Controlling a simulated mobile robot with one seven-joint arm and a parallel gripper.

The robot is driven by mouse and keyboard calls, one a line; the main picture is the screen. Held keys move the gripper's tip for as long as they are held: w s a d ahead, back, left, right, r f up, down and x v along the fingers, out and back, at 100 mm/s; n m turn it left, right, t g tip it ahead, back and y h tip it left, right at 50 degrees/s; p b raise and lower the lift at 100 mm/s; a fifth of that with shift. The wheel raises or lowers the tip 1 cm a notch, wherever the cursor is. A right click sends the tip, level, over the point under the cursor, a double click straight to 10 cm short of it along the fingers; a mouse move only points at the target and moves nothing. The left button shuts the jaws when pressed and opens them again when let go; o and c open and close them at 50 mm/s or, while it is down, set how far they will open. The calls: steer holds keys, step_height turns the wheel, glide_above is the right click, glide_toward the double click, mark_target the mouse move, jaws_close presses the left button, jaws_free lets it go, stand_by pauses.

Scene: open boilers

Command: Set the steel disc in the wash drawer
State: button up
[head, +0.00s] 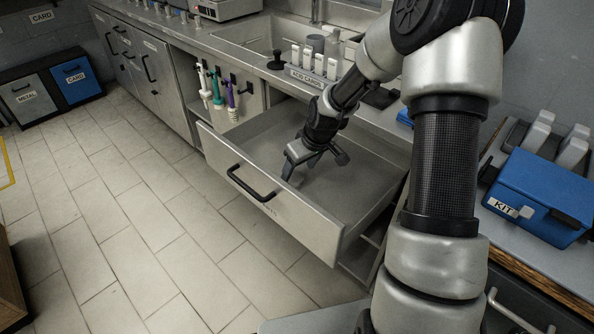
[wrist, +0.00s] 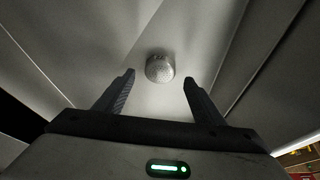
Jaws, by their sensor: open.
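An open steel drawer (head: 350,200) is pulled out below the sink counter. The label on its front is too small to read. My gripper (head: 316,167) reaches down into the drawer with its fingers spread. In the wrist view my gripper (wrist: 159,80) is open and empty. A small, round, dimpled steel disc (wrist: 159,68) lies on the drawer's grey floor, ahead of and between the two fingertips, touching neither as far as I can see. The disc is not visible in the head view, where my gripper covers that spot.
A rack of white upright pieces (head: 313,68) stands on the counter by the sink (head: 255,38). Coloured tools (head: 218,88) hang left of the drawer. A blue kit box (head: 540,195) sits at the right. Drawer walls surround my gripper; the tiled floor in front is clear.

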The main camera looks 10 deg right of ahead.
steer(key=p+v, duration=0.2)
steer(key=v, duration=0.6)
steer(key=shift+r, duration=0.3)
stand_by(0.7)
